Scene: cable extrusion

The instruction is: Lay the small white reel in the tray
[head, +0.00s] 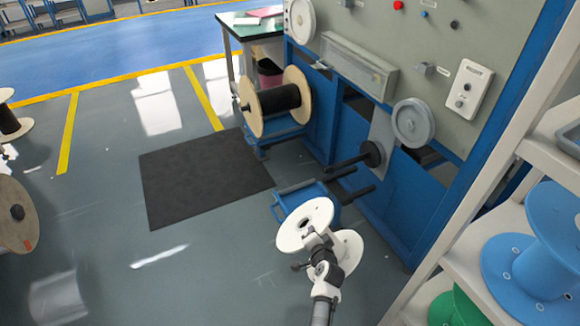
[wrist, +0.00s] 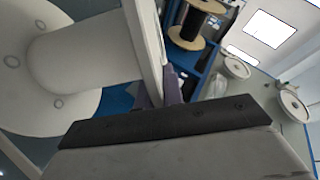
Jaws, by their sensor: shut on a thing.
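The small white reel (head: 303,226) is at the end of my arm in the head view, held in the air beside the blue machine. Its two flanges and hub fill the left of the wrist view (wrist: 85,47). My gripper (head: 318,243) is shut on the reel; the exact contact is partly hidden by the jaw (wrist: 170,125). A grey tray-like bin (head: 568,140) shows at the right edge of the head view, on the shelf, mostly cut off. I cannot tell whether it is the tray of the task.
The shelf rack (head: 470,235) at right holds a blue reel (head: 545,245) and a green reel (head: 455,308). The blue machine (head: 400,200) with black rollers stands beyond my gripper. A wooden reel (head: 275,100) sits at its left. Open floor lies left, with a dark mat (head: 205,175).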

